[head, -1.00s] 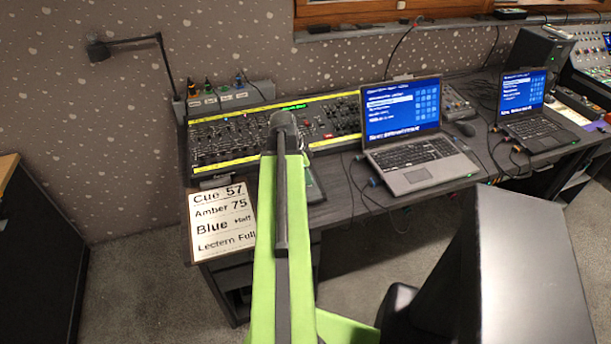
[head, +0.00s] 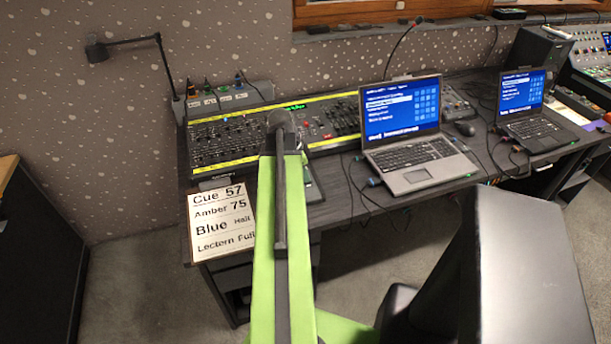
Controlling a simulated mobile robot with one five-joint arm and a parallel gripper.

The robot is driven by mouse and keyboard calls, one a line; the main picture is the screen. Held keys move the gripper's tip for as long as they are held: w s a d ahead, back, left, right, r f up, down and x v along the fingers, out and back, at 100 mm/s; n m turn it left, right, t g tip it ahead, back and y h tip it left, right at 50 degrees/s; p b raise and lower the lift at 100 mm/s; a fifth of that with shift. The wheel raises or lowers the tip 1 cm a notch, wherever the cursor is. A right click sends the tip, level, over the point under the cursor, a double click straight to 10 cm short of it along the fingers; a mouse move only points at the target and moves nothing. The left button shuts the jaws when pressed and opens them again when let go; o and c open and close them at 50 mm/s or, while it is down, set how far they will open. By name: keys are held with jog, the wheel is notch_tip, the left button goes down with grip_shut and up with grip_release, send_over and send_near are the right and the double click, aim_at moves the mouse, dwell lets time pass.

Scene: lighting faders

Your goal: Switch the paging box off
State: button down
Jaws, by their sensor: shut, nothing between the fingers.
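No label I can read names the paging box, so I cannot tell for certain which thing it is. A grey box (head: 230,98) with several small labelled switches or plugs on top stands behind the left end of the mixing desk. A small dark flat device (head: 313,190) lies in front of the desk, partly hidden by my arm. My green and dark arm rises from the bottom middle and ends in a dark rounded joint over the desk's front. My gripper's fingers are hidden, so I cannot see what they are near.
The mixing desk (head: 222,140) with yellow strips spans the table's left. A cue card (head: 222,222) sits at the front left corner. A laptop (head: 410,170), a second laptop (head: 535,132) and cables lie right. A black chair-like object (head: 525,270) fills the lower right.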

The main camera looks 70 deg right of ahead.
jog(key=shift+w+d+f, duration=0.1)
jog(key=shift+w+f, duration=0.05)
jog(key=shift+w, duration=0.05)
jog(key=shift+r+p, duration=0.55)
jog(key=shift+p, duration=0.3)
jog(key=a+r+p, duration=0.4)
jog(key=r+p, duration=0.8)
jog(key=shift+a+r, duration=0.2)
jog(key=shift+a, duration=0.1)
jog(key=shift+s, duration=0.1)
jog(key=w+d, duration=0.1)
jog(key=w+d+p, duration=0.1)
jog(key=d, duration=0.1)
jog(key=shift+r, duration=0.35)
